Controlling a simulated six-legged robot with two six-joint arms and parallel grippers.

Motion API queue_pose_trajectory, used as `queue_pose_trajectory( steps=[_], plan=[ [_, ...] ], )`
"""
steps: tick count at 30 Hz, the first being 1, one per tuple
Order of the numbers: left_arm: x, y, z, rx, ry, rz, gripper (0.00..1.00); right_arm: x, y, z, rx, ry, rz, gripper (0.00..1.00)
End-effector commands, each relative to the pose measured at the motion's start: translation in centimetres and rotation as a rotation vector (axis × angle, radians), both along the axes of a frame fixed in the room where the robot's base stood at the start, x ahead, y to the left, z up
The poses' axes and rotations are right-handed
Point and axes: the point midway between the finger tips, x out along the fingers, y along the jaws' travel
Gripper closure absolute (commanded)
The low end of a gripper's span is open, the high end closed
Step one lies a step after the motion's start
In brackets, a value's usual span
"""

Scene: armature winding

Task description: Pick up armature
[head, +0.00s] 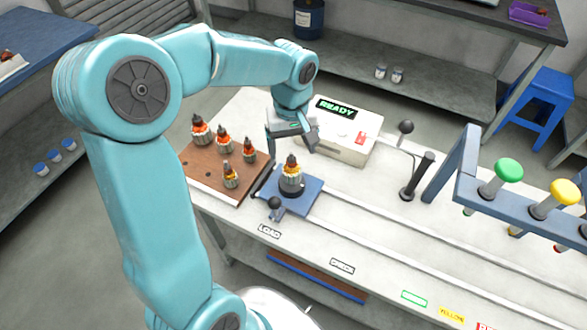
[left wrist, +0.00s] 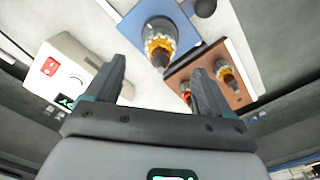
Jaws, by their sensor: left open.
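An armature (head: 291,180) with a grey core, yellow-orange windings and a dark shaft tip stands upright on the blue plate (head: 311,192) at the near left of the bench. It also shows in the left wrist view (left wrist: 159,40). Several similar armatures, such as one at the board's front (head: 230,176), stand upright on the brown board (head: 205,178) left of the plate. My left gripper (head: 292,150) is open and empty above and behind the armature on the plate. Its two fingers (left wrist: 158,68) are spread apart in the left wrist view, clear of that armature. My right gripper is not in view.
A white box reading READY (head: 345,130) stands close behind and right of my left gripper. A ball-topped lever (head: 275,204) stands at the plate's front corner. Rails run right from the plate. A blue frame (head: 520,197) with coloured knobs stands at the right.

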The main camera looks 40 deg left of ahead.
Motion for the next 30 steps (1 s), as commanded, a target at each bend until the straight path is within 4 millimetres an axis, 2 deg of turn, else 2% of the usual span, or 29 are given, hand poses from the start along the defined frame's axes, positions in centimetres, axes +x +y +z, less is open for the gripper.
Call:
queue_pose_trajectory(
  steps=[3, 10, 18, 26, 29, 30],
  plan=[
    [0.0, 0.0, -1.9, 0.000, 0.002, 0.001, 0.18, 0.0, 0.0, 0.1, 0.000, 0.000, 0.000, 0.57],
    [0.2, 0.0, -3.7, -0.001, 0.003, 0.000, 0.18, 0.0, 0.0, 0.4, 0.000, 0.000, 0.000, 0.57],
    [0.5, 0.1, -7.7, 0.000, 0.002, -0.001, 0.18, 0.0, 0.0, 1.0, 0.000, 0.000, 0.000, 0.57],
    [0.5, 0.1, -8.1, 0.000, -0.001, 0.000, 0.18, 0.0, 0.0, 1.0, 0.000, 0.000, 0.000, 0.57],
    [0.5, 0.1, -8.0, 0.000, -0.001, 0.000, 0.47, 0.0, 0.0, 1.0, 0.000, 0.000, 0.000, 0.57],
    [0.5, 0.1, -8.0, 0.000, -0.001, 0.000, 0.60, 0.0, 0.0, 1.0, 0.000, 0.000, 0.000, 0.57]
  ],
)
